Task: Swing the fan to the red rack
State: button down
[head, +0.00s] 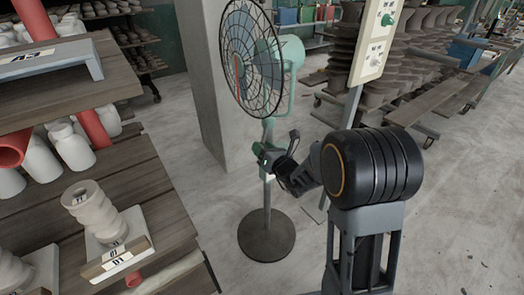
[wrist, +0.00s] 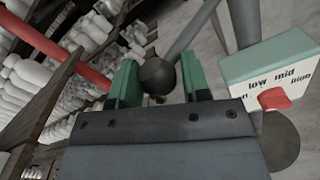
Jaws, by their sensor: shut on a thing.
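The fan (head: 266,205) is a green pedestal fan with a dark wire cage (head: 252,58) and a round dark base (head: 266,235) on the floor. Its cage faces left, toward the rack with red posts (head: 90,127). My gripper (head: 268,160) is at the fan's pole, below the head. In the wrist view, my gripper (wrist: 158,84) has its green-tipped fingers on either side of a dark ball knob (wrist: 157,73) on a grey rod, and is shut on it. The fan's pale control box (wrist: 272,72) with a red knob (wrist: 273,99) is right of the fingers.
The red rack's wooden shelves (head: 148,178) hold white pottery at left. A grey pillar (head: 205,90) stands behind the fan. A pole with a cream switch panel (head: 372,42) is right of it. Carts of brown ware stand at back right. The floor (head: 460,225) at right is mostly clear.

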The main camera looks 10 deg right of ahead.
jog(key=shift+w+a+r, duration=0.1)
jog(key=shift+a+r, duration=0.2)
jog(key=shift+a, duration=0.1)
jog(key=c, duration=1)
grip_release()
jog(key=shift+o, duration=1.4)
jog(key=shift+w+a+f, duration=0.15)
jog(key=shift+w+a, duration=0.05)
jog(key=shift+d, duration=0.1)
jog(key=b+v, duration=1.1)
jog(key=v, duration=0.3)
jog(key=shift+w+d+f, duration=0.15)
jog(key=shift+f, duration=0.1)
